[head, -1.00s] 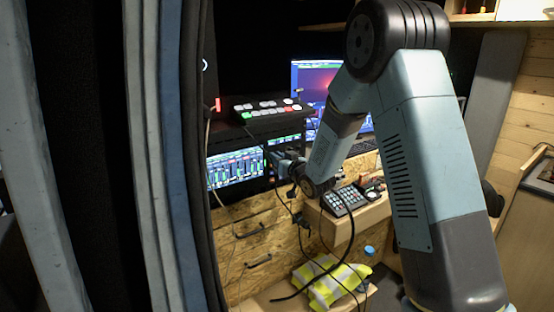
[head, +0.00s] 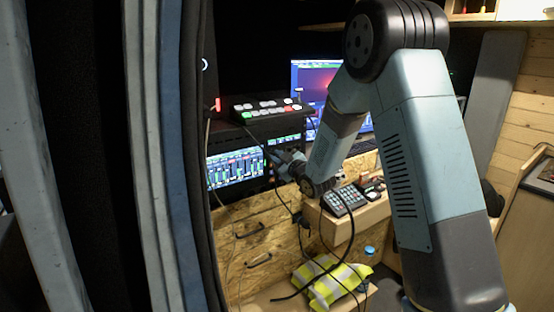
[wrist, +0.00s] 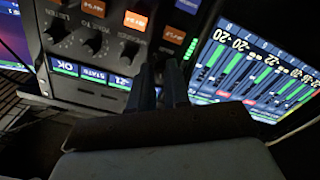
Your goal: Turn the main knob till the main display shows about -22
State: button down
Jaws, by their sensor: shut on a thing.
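My gripper (wrist: 160,78) is shut on a knob at the end of the knob row, seen upside down in the wrist view. The fingers hide most of that knob, which I take to be the main knob. A small blue display (wrist: 121,82) beside the fingers is partly covered; its digits look like 22, but I cannot read it surely. In the head view my gripper (head: 277,157) is at the panel, right of the meter screen (head: 235,168).
Other knobs (wrist: 92,45) stand in a row beside my fingers, with lit orange buttons (wrist: 135,20) along the row. The meter screen also shows in the wrist view (wrist: 250,70). A button box (head: 270,108) sits above the panel and a keypad (head: 345,200) lies below right.

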jog(key=shift+f+n, duration=0.1)
jog(key=shift+n, duration=0.3)
jog(key=c, duration=1.4)
grip_release()
jog(key=shift+s, duration=0.1)
jog(key=v, duration=1.3)
jog(key=shift+s+d, duration=0.25)
